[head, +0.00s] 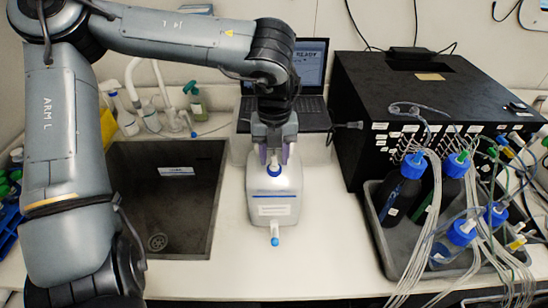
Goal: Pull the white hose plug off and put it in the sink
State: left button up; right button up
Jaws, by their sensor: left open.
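A white carboy (273,197) with a blue cap (273,171) stands upright on the counter, in the middle of the head view. A small white spout with a pale blue tip (275,240) sticks out at its front foot. I cannot make out for certain which part is the white hose plug. My left gripper (274,158) points down at the carboy's top, its fingers open just behind and above the cap. Whether they touch anything is hidden. The dark sink (165,215) lies left of the carboy and is empty except for a pale label. My right gripper is out of view.
A laptop (312,75) stands behind the carboy. A black box (400,100) with many thin tubes is at the right. A grey tray (385,238) holds blue-capped bottles. Spray bottles (123,115) and a faucet stand behind the sink. Counter in front is clear.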

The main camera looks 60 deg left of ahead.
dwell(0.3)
pick_arm(q)
grip_shut()
jog(key=shift+r, duration=0.2)
jog(key=shift+r+p, duration=0.45)
jog(key=shift+p, duration=0.1)
jog(key=shift+r+p, duration=1.3)
jog(key=shift+r, duration=0.2)
jog(key=shift+r+p, duration=0.75)
jog(key=shift+r, duration=0.15)
jog(key=shift+f, duration=0.1)
